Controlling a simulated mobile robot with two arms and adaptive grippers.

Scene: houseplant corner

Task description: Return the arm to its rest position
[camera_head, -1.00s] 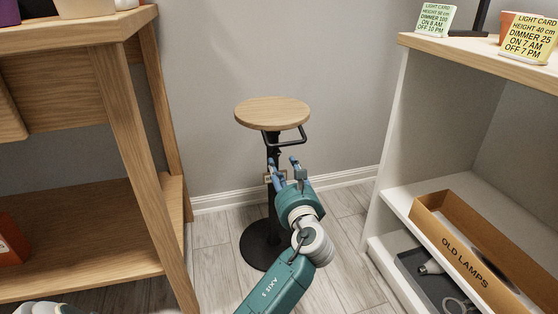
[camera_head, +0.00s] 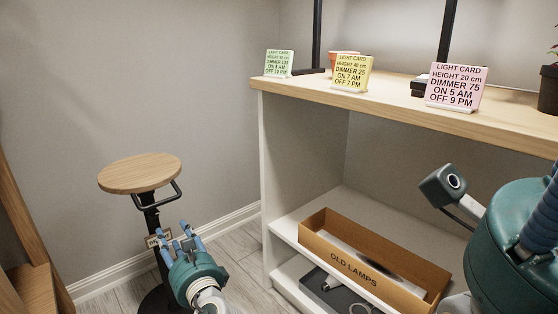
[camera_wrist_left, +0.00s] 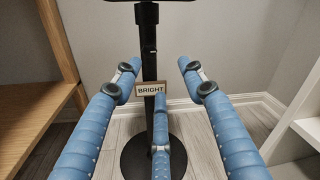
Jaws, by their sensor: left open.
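My left gripper (camera_head: 176,238) is at the lower left of the head view, in front of the round-topped stool's dark post. In the left wrist view its blue fingers (camera_wrist_left: 160,90) are spread apart with nothing between them. The stool (camera_head: 140,173) has a wooden seat and a black post; its round black base (camera_wrist_left: 133,157) shows in the left wrist view. A small tag (camera_wrist_left: 150,89) reading "BRIGHT" hangs at the post, beyond the fingers. I cannot tell how far the fingers are from the post. My right gripper is not in view.
A shelf unit (camera_head: 262,170) stands right, with light cards in green (camera_head: 279,64), yellow (camera_head: 351,74) and pink (camera_head: 457,87) on top. A wooden stand (camera_wrist_left: 32,75) is left.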

